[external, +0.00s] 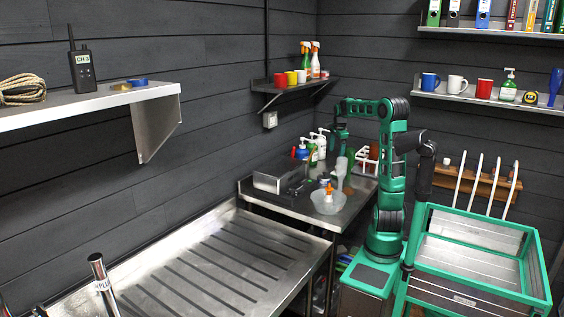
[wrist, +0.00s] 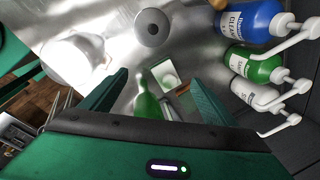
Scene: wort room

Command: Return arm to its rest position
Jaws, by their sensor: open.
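My arm (external: 388,165) is green and black. It rises from its base and bends over to the left, above the metal counter. My gripper (wrist: 158,88) shows in the wrist view with its two green fingers spread apart, pointing down at the counter. It is open. A green bottle-like thing (wrist: 147,103) and a small pale piece (wrist: 166,73) show in the gap between the fingers, seemingly below them. I see no grip on either.
Blue (wrist: 249,20), green (wrist: 252,67) and white (wrist: 252,95) pump bottles stand right of my fingers in the wrist view. A clear bowl (external: 327,202) sits at the counter's front. A green-framed cart (external: 540,270) stands right of my base. Shelves line the walls.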

